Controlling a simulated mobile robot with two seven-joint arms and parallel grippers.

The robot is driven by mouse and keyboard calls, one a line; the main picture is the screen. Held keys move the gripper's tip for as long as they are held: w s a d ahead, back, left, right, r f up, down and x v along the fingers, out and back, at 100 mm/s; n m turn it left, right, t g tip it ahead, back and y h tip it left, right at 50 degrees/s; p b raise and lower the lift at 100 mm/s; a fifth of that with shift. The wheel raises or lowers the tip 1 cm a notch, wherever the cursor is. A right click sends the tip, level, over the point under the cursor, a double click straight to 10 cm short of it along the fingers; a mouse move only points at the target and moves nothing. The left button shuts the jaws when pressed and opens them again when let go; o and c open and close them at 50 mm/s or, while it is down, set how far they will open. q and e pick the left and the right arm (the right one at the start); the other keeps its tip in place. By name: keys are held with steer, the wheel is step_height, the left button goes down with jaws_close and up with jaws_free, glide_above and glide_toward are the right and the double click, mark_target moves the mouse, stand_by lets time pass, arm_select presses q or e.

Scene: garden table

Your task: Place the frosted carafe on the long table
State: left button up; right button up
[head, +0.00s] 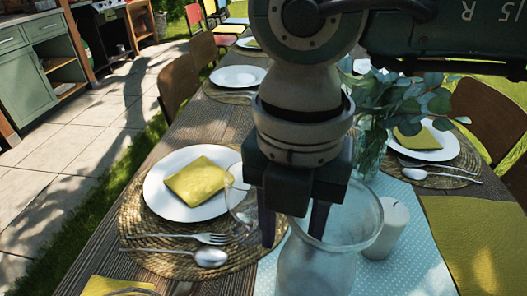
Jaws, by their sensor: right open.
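The frosted carafe (318,268), a pale translucent vessel with a wide round mouth, is upright at the bottom centre, over the light blue dotted runner of the long table (222,115). Its base is cut off by the picture's lower edge. My right gripper (293,238) points down at the carafe's left rim, open. One finger is left of the carafe and the other overlaps its mouth; I cannot tell whether that finger is inside or in front, or whether either touches. My left gripper is not in view.
A clear glass (234,200) stands close left of my gripper, beside a plate (160,205) with a yellow napkin (198,180). A white candle (388,230) is close right of the carafe. A leafy vase (372,150) stands behind. Bare runner (425,270) shows at lower right.

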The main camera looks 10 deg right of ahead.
step_height(320, 180, up, 12)
steer(key=shift+w+r, duration=0.15)
stand_by(0.4)
